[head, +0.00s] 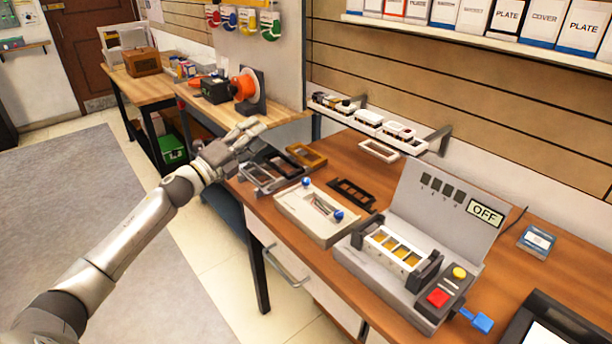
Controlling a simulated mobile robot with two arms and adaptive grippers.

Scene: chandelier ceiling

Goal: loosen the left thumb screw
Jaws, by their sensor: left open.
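A pale fixture (300,219) sits on the wooden workbench and carries two blue thumb screws. The left thumb screw (306,181) is at its back left end, and the right thumb screw (339,215) is nearer its right side. A narrow slotted piece lies between them. My left gripper (250,133) is open, above the left end of the bench near the dark frames. It is up and to the left of the left thumb screw, apart from it. Nothing shows between its fingers. My right gripper is not in view.
Dark frames (270,173) lie below my left gripper, beside a tan frame (306,155). A dark slotted plate (352,194) lies behind the fixture. A test station (415,243) with an OFF display, red button and blue lever stands to the right. An orange reel (243,86) stands further back.

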